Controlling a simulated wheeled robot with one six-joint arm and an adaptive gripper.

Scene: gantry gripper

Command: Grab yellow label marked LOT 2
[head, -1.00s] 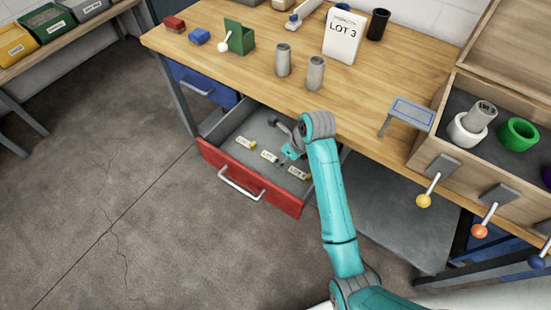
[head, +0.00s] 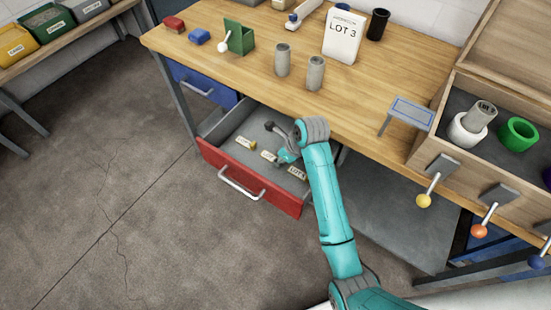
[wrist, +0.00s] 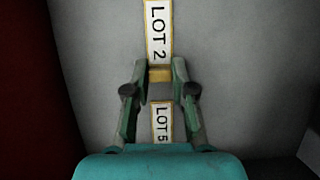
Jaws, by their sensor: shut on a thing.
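The label marked LOT 2 (wrist: 158,32), white with a yellow edge and a yellow tab at its near end, lies in the upper middle of the wrist view. My gripper (wrist: 160,74) is shut on the yellow tab, one finger on each side. A second label, marked LOT 5 (wrist: 162,122), lies behind it between the finger bases, partly hidden by my gripper. In the head view my gripper (head: 286,157) is low inside the open red drawer, among small labels whose print is too small to read surely.
The red drawer (head: 245,185) stands open below the wooden workbench (head: 225,78); its front wall is close to my gripper. Two grey cylinders (head: 315,73) and a LOT 3 sign (head: 343,38) stand on the bench. An open wooden box (head: 432,132) is at the right.

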